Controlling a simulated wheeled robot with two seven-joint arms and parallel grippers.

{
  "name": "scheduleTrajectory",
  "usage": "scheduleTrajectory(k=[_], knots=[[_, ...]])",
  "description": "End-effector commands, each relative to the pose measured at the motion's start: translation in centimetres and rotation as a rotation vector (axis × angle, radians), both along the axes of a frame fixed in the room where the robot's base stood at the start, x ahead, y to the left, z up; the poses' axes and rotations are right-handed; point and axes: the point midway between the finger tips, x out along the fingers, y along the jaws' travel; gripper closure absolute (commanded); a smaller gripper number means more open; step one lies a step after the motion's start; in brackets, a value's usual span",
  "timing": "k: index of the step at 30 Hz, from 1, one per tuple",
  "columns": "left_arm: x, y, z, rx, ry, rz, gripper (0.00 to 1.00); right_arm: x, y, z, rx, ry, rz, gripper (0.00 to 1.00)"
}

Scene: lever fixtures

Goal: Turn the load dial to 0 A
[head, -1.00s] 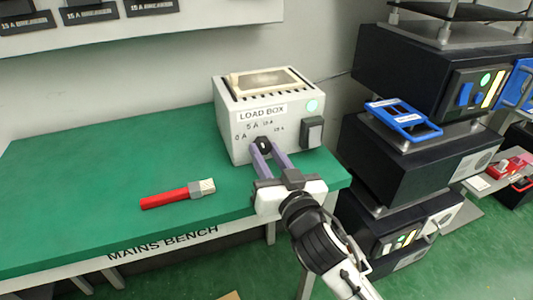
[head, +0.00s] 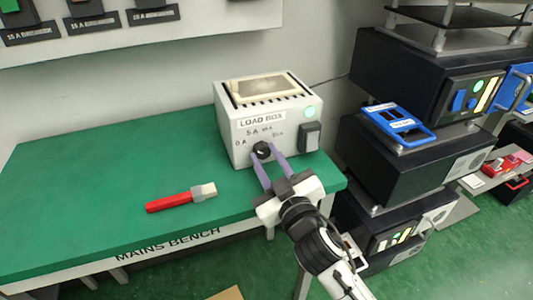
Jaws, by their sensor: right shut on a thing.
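The load box (head: 236,133) is a white box on the green bench, with a "LOAD BOX" label and current markings on its front. Its black load dial (head: 262,150) is low on the front face, below the markings; "0 A" is at the left and "5 A" above. My right gripper (head: 265,160) reaches up from the lower right, its two purple fingers shut on the dial. The fingers partly cover the dial, and I cannot read its pointer. My left gripper is not in view.
Black equipment units (head: 400,165) stand at the right. The bench's left side is clear.

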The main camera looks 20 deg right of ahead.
Motion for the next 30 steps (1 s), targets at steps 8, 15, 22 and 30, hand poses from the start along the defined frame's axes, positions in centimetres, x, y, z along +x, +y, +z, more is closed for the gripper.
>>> scheduleTrajectory(k=[8, 15, 22, 30], knots=[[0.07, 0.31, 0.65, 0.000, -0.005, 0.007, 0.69, -0.02, -0.05, 0.11, -0.118, -0.004, 0.000, 0.95], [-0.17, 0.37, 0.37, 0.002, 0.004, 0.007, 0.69, -0.01, -0.07, 0.04, -0.152, -0.005, 0.000, 0.95], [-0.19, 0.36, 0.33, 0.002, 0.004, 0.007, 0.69, -0.01, -0.07, 0.03, -0.155, -0.007, 0.000, 0.95], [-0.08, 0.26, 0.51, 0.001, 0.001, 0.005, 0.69, -0.01, -0.07, 0.04, -0.153, -0.006, 0.000, 0.54]])
